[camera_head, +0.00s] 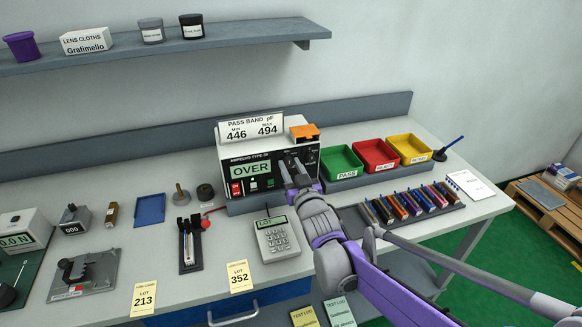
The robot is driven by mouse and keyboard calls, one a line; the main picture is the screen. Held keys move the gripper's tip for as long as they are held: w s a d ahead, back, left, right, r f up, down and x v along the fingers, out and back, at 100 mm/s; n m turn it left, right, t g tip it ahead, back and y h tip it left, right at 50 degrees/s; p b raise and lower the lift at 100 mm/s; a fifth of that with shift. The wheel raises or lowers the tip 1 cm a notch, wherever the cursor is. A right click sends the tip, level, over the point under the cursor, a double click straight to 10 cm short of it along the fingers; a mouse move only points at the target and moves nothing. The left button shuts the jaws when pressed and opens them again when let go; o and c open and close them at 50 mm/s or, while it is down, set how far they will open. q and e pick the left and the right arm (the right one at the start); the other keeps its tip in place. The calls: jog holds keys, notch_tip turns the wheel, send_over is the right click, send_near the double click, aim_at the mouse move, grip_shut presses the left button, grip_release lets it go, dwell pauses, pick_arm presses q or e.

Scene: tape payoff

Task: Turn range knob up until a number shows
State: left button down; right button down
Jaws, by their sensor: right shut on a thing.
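The capacitance meter (228,160) stands on the bench against the back, with its dark front panel facing me. Its display (251,169) reads OVER. A card on top of it (250,127) reads PASS BAND, MIN 446, MAX 494. My right gripper (294,168) reaches the right half of the meter's front and is shut on the range knob there. The fingers hide most of the knob, so its pointer setting cannot be read. My left gripper is not in view.
Green, red and yellow bins (373,155) stand right of the meter. A rack of coloured parts (410,204) lies in front of them, close to my right arm. A keypad device (277,237) sits below the meter. An orange block (304,132) rests on the meter.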

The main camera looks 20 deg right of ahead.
jog(key=shift+m, duration=0.3)
jog(key=m+b, duration=0.1)
jog(key=m, duration=0.4)
jog(key=shift+d+m, duration=0.1)
jog(key=shift+m, duration=0.2)
jog(key=m+b, duration=0.1)
jog(key=m, duration=0.4)
jog(key=shift+f, duration=0.1)
jog(key=shift+m, duration=0.4)
jog(key=c, duration=0.5)
grip_release()
jog(key=shift+s, duration=0.1)
jog(key=s, duration=1)
jog(key=shift+s+d, duration=0.25)
jog(key=shift+s, duration=0.1)
